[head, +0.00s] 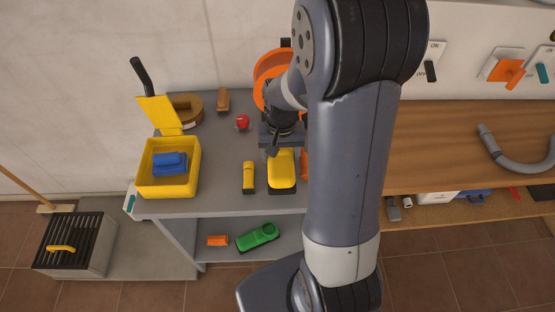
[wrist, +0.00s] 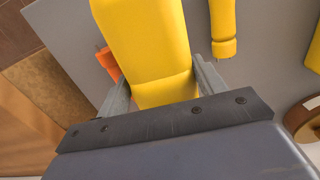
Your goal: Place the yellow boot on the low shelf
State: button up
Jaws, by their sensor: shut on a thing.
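The yellow boot (head: 282,172) is upright at the front edge of the grey table, with a dark strip at its lower end. My gripper (head: 280,148) is above it, pointing down. In the wrist view the yellow boot (wrist: 145,45) fills the space between the two fingers of my gripper (wrist: 157,82), which is shut on it. I cannot tell whether the boot touches the tabletop. The low shelf (head: 288,228) is under the grey tabletop, its right part hidden by my arm.
A yellow bin (head: 150,184) with a blue thing is farther left. On the low shelf lie a green thing (head: 258,236) and a small orange piece (head: 217,240). A wooden bench (head: 440,140) is at right.

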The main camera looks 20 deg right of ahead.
aim_at(280, 161)
jog(key=shift+f, duration=1.7)
jog(key=shift+c, duration=0.8)
jog(key=o, duration=1.2)
jog(key=shift+r, duration=0.1)
